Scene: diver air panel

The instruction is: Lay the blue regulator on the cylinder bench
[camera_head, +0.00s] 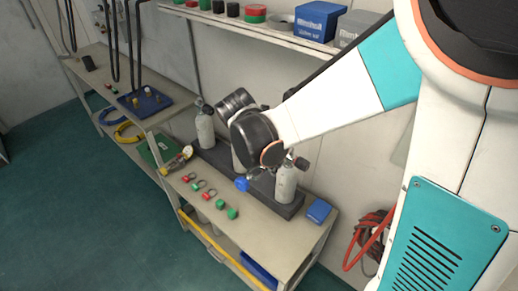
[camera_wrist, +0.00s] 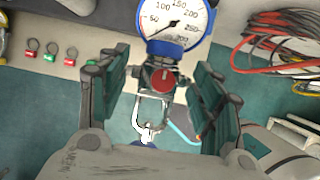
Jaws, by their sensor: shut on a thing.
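The blue regulator (camera_wrist: 160,55) is between the jaws of my gripper (camera_wrist: 158,90) in the wrist view. It has a white gauge face with a blue rim, a red knob and a metal yoke. In the head view its blue part (camera_head: 241,184) shows beside my gripper (camera_head: 260,172), in front of the cylinders and over the cylinder bench (camera_head: 262,226). My gripper is shut on it. My wrist hides part of the regulator and the jaws in the head view.
Grey cylinders (camera_head: 285,182) stand in a dark rack at the back of the bench. Red and green tags (camera_head: 209,194) lie along its front. A gauge with yellow (camera_head: 186,155) lies at its left end, a blue box (camera_head: 319,211) at its right. Red hose (camera_head: 370,238) hangs right.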

